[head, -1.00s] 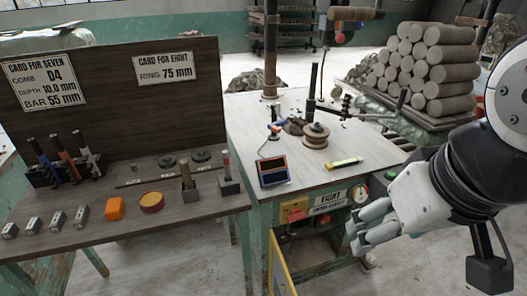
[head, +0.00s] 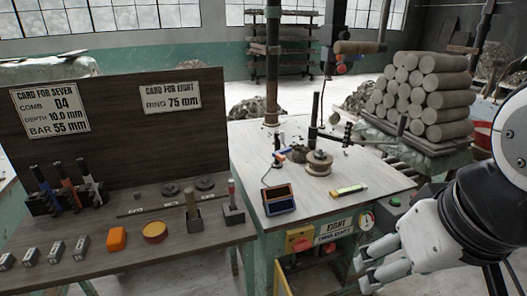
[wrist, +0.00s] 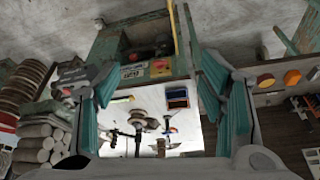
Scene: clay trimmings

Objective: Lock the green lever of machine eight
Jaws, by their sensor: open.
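Machine eight (head: 232,172) is a worn green bench with a pale top and an "EIGHT" label (head: 336,224) on its front. On its top stand a dark post with a side arm (head: 315,112) and a round spool-like piece (head: 318,163). I cannot make out a green lever for certain in either view. My gripper (head: 365,268) is at the lower right in the head view, in front of the bench's right front corner. It is open and empty. In the wrist view, the teal-padded fingers of my gripper (wrist: 155,72) stand wide apart, with the bench top (wrist: 152,100) visible between them.
A dial gauge (head: 367,221) and a grey box with a green button (head: 394,202) sit by the bench's right front. A tool bench (head: 100,262) stands left; stacked clay logs (head: 425,95) stand behind right.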

